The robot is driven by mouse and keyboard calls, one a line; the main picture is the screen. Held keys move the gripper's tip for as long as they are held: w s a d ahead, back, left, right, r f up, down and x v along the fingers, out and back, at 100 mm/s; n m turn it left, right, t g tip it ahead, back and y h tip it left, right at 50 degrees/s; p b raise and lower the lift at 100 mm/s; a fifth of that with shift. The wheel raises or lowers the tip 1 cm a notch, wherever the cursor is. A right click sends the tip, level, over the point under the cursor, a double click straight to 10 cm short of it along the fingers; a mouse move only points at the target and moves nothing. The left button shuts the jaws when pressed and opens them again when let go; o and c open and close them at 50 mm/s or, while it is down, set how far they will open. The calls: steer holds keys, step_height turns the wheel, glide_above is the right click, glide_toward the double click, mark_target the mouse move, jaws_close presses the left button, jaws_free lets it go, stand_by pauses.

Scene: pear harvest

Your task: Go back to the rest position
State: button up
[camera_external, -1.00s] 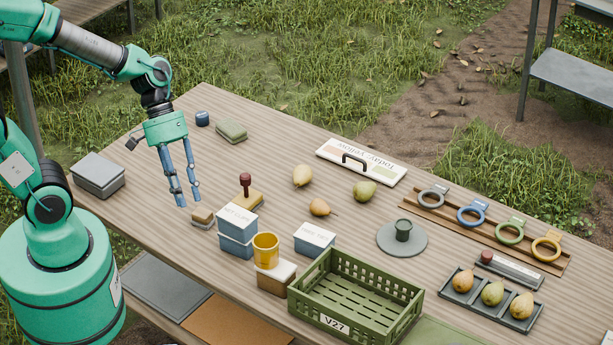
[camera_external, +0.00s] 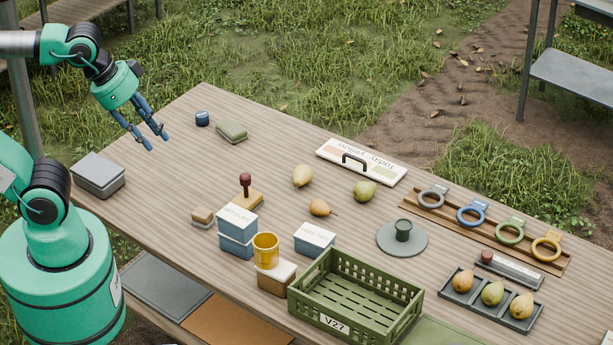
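My gripper (camera_external: 157,142) is at the upper left, raised above the table's left end. Its two blue fingers point down and to the right and are spread apart, with nothing between them. The wooden table (camera_external: 160,195) lies below it. My gripper touches nothing that I can see.
A grey box (camera_external: 98,174) stands at the table's left edge. A dark blue jar (camera_external: 202,118) and a green sponge-like block (camera_external: 231,131) lie right of my gripper. Blue boxes (camera_external: 237,232), an amber cup (camera_external: 265,251), loose pears (camera_external: 302,176) and a green crate (camera_external: 355,300) stand farther right.

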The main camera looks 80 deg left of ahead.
step_height(320, 180, down, 5)
steer(key=b, duration=0.4)
steer(key=shift+r+b, duration=0.1)
steer(key=shift+b, duration=0.3)
